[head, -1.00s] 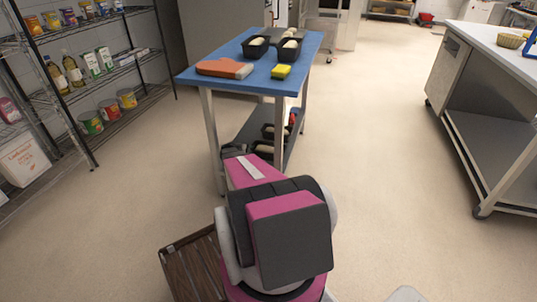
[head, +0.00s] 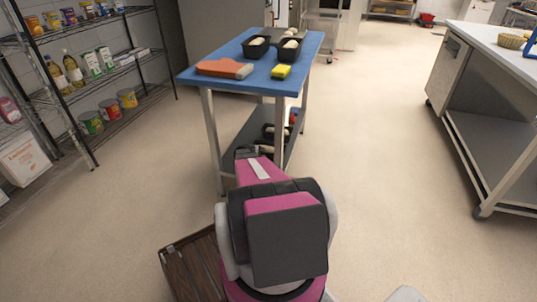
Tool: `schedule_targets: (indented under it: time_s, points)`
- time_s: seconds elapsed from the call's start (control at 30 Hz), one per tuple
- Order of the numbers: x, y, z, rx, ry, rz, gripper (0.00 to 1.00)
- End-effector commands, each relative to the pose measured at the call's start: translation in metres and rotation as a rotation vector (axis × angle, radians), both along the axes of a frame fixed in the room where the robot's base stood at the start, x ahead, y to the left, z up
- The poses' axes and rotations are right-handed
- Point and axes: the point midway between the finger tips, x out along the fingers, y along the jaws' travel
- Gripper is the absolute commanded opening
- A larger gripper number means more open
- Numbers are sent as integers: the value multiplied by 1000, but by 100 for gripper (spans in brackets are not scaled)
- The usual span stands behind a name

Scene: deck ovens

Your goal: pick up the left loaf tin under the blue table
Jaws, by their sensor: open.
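Under the blue table (head: 212,78), dark loaf tins with pale contents stand on the lower shelf. The nearer one, the left loaf tin (head: 266,149), is partly hidden by my arm. Another loaf tin (head: 269,130) stands farther back and to its right. My gripper (head: 245,152) shows small and dark beyond the pink arm link, at the shelf's near end beside the left tin. It is open, and its fingertips are hard to make out. I see no tin held, and cannot tell whether it touches one.
The near table leg (head: 212,140) stands left of my gripper. On the tabletop are an orange cloth (head: 222,68), a yellow sponge (head: 281,71) and more loaf tins (head: 256,47). A wire rack stands left and a steel counter (head: 485,130) right.

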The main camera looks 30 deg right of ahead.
Motion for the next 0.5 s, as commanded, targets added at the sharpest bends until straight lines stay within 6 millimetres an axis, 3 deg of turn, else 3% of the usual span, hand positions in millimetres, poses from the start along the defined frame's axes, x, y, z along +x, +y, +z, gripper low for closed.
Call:
schedule_targets:
  time_s: [0.17, 0.3, 0.33, 0.5]
  points:
    - [0, 0, 0, 0, 0, 1, 52]
    - [0, 1, 0, 0, 0, 1, 7]
    - [0, 1, 0, 0, 0, 1, 0]
    - [0, 1, 0, 0, 0, 1, 0]
